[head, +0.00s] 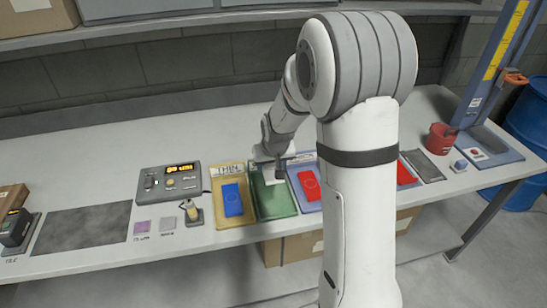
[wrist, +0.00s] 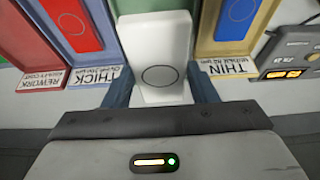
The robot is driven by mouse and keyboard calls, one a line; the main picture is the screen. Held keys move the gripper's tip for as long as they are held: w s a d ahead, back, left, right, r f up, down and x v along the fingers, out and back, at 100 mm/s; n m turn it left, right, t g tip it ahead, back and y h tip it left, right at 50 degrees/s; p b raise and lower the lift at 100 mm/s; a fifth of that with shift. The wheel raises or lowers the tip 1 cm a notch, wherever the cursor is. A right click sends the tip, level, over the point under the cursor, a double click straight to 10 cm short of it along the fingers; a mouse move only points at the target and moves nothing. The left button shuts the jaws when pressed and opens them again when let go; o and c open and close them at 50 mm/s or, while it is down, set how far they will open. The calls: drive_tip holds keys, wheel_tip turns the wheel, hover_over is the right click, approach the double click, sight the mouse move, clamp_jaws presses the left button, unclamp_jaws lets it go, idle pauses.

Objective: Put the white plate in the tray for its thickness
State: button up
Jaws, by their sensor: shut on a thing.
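My gripper (head: 271,160) is shut on the white plate (wrist: 155,50), which has a thin ring mark on its face. In the wrist view the plate stands between the two fingers (wrist: 162,90). In the head view the plate is at the green tray (head: 275,207); I cannot tell whether it touches the tray. The tan tray (head: 234,217) marked THIN, left of it, holds a blue plate (head: 232,200). The blue tray (wrist: 88,54), marked THICK in the wrist view, holds a red plate (head: 309,185).
A gauge box (head: 169,182) with a lit display stands left of the trays. A dark mat (head: 82,228) lies further left. A red cup (head: 436,138) and a blue post (head: 492,62) stand at the right. My arm hides part of the table. An overhead shelf spans the back.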

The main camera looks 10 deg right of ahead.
sight(275, 181)
drive_tip(key=f+b, duration=0.2)
drive_tip(key=f, duration=0.1)
drive_tip(key=f+b, duration=0.2)
drive_tip(key=f, duration=0.1)
drive_tip(key=f+b, duration=0.2)
drive_tip(key=f, duration=0.1)
drive_tip(key=shift+d+f, duration=0.25)
drive_tip(key=shift+f, duration=0.05)
drive_tip(key=shift+f+b, duration=0.45)
drive_tip(key=shift+b, duration=0.05)
drive_tip(key=shift+s+f+b, duration=0.15)
drive_tip(key=shift+f+b, duration=0.4)
drive_tip(key=shift+b, duration=0.15)
drive_tip(key=o, duration=1.2)
drive_tip(key=shift+c, duration=0.2)
drive_tip(key=v, duration=0.7)
drive_tip(key=shift+s+r, duration=0.4)
drive_tip(key=shift+r, duration=0.2)
drive_tip(key=s+r+g, duration=0.1)
drive_tip(key=s+r, duration=0.3)
drive_tip(key=s, duration=0.8)
drive_tip(key=s+r, duration=0.4)
drive_tip(key=s, duration=0.8)
drive_tip(key=shift+d+r+g, duration=0.15)
drive_tip(key=shift+d+g, duration=0.15)
drive_tip(key=shift+g, duration=0.1)
